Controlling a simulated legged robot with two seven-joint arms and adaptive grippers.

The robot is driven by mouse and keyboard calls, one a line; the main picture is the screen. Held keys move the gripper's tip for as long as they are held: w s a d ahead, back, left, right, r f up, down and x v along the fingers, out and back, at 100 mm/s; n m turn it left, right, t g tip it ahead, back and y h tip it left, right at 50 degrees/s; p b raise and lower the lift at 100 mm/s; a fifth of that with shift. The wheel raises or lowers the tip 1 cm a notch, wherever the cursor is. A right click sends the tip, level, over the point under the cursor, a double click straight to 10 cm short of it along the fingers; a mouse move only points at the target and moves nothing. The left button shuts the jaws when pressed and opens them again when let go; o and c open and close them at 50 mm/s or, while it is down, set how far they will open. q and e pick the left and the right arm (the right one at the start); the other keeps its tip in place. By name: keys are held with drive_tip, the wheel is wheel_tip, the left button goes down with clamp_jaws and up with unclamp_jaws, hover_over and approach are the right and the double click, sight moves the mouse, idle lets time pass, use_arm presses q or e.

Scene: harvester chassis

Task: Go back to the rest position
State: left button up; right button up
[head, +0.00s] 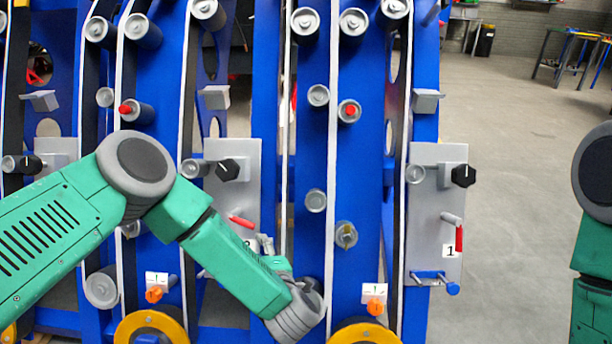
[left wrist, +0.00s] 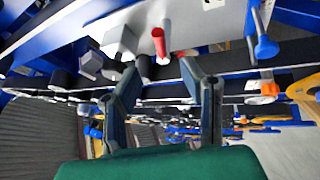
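My left arm reaches in from the left across the blue chassis (head: 310,170). My left gripper (head: 265,242) is mostly hidden behind its forearm, below a red lever (head: 241,221) on the middle grey panel (head: 240,180). In the left wrist view the two fingers of the gripper (left wrist: 158,68) stand apart with nothing held. A red handle (left wrist: 160,42) shows beyond the gap between the tips; I cannot tell whether anything touches. My right arm shows at the right edge, and its gripper is out of the picture.
A second grey panel (head: 437,215) with a black knob (head: 464,176) and red lever (head: 459,238) stands to the right. Rollers and belts cover the chassis. Orange knobs (head: 375,306) and yellow wheels (head: 365,334) are low down.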

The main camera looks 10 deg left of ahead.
use_arm(q)
drive_tip(key=s+d+f+m+g+h+p, duration=0.1)
drive_tip(key=s+f+m+g+h+p, duration=0.1)
drive_tip(key=s+m+h+p, duration=0.3)
drive_tip(key=s+d+f+m+g+h, duration=0.1)
drive_tip(key=s+d+f+m+h, duration=0.15)
drive_tip(key=s+m, duration=0.4)
drive_tip(key=s+a+m+g+p, duration=0.1)
drive_tip(key=s+a+m+g, duration=0.2)
drive_tip(key=s, duration=0.4)
drive_tip(key=s+a+r+m+g+h+p, duration=0.1)
drive_tip(key=s+a+m+g, duration=0.2)
drive_tip(key=s, duration=0.5)
drive_tip(key=s+a+m+g+p, duration=0.2)
drive_tip(key=s+a, duration=0.3)
drive_tip(key=s, duration=0.3)
drive_tip(key=shift+s+a+r+m+g, duration=0.15)
drive_tip(key=shift+s+r+m+g, duration=0.15)
drive_tip(key=shift+m+g, duration=0.5)
drive_tip(key=shift+w, duration=0.15)
